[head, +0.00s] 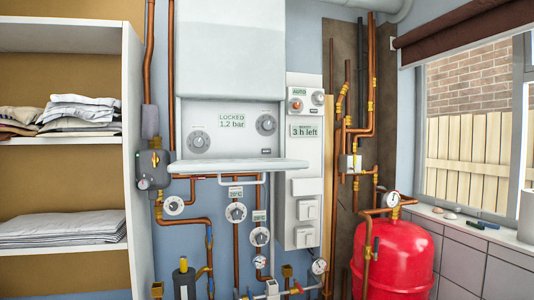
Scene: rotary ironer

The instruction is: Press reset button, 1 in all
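A white boiler (230,50) hangs on the wall, with a front panel whose display (231,120) reads "LOCKED 1,2 bar". A grey round dial (199,142) sits left of the display and another (266,125) sits right of it. No part is readably marked reset, so I cannot tell which is the reset button. Neither of my grippers is in view.
A white flat shelf (238,165) juts out under the boiler panel. Copper pipes with dials and gauges run below it. A red tank (394,258) stands at the right under the window sill. A white shelf unit (134,150) with folded linen is at the left.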

